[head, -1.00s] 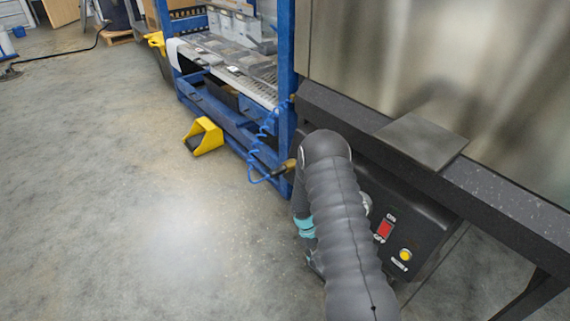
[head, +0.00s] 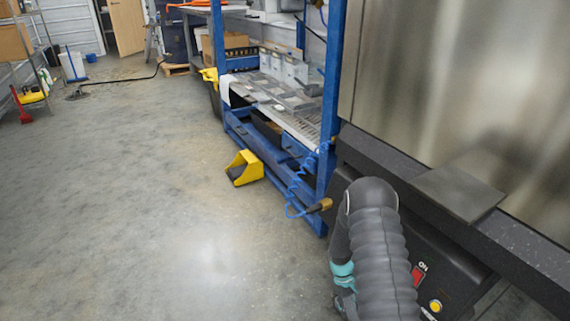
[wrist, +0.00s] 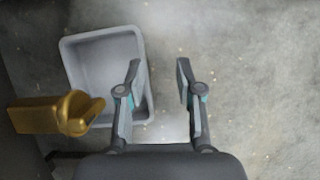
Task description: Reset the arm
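My arm (head: 385,255), in a dark ribbed sleeve, reaches up from the lower edge in the head view, bent at the top, in front of the hopper's control box. My gripper (wrist: 158,72) shows in the wrist view with its two fingers spread apart and nothing between them. It points down over the concrete floor. A grey bin (wrist: 80,47) is below and left of it, partly behind the left finger. A brass-coloured fitting (wrist: 45,114) juts in from the left, apart from the fingers.
The steel hopper (head: 460,80) with a dark ledge (head: 400,178) stands close on the right. Its control box has a red switch (head: 418,274) and a yellow button (head: 436,306). Open floor (head: 120,200) lies left.

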